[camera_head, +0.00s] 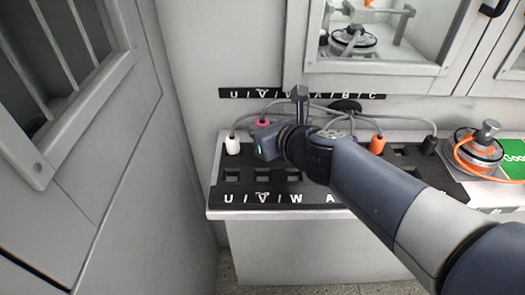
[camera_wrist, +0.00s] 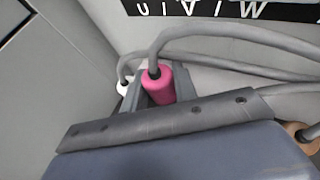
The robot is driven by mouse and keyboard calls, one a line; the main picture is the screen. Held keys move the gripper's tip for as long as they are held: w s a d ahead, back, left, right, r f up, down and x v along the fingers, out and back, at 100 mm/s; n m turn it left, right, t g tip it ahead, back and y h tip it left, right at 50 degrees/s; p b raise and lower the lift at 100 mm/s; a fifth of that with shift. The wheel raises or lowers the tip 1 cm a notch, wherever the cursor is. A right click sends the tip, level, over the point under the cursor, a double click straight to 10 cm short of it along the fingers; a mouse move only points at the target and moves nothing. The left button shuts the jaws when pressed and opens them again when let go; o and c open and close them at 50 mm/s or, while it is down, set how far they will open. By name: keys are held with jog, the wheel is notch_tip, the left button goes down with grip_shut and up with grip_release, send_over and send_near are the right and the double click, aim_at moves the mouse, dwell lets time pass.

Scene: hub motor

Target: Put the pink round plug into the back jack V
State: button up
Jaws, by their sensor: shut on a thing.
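The pink round plug (camera_head: 262,122) has a grey cable rising from its top. It stands roughly upright at the back row of the black jack block, in the V column beside the white plug (camera_head: 232,145). My gripper (camera_head: 266,143) is shut on it. In the wrist view the pink plug (camera_wrist: 159,86) shows above my gripper's dark edge, and its lower end is hidden. I cannot tell whether it is seated in back jack V or just above it. The back label strip (camera_head: 301,94) reads U, V, W, A, B, C.
Front jacks (camera_head: 262,175) near U, V and W look empty. An orange plug (camera_head: 377,144) and a black plug (camera_head: 429,145) stand right in the back row. Grey cables loop behind. A hub motor (camera_head: 479,150) sits at the right. A grey cabinet (camera_head: 80,150) stands left.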

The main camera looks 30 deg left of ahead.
jog(key=shift+f+b, duration=1.6)
jog(key=shift+f, duration=0.55)
jog(key=shift+f, duration=0.15)
jog(key=o, duration=0.7)
jog(key=shift+o, duration=0.2)
jog(key=shift+r, duration=0.3)
jog(key=p+v, duration=0.4)
jog(key=v, duration=0.7)
jog(key=shift+r, duration=0.1)
jog(key=shift+s+d+p, duration=0.2)
jog(key=shift+d+p, duration=0.15)
jog(key=shift+d, duration=0.1)
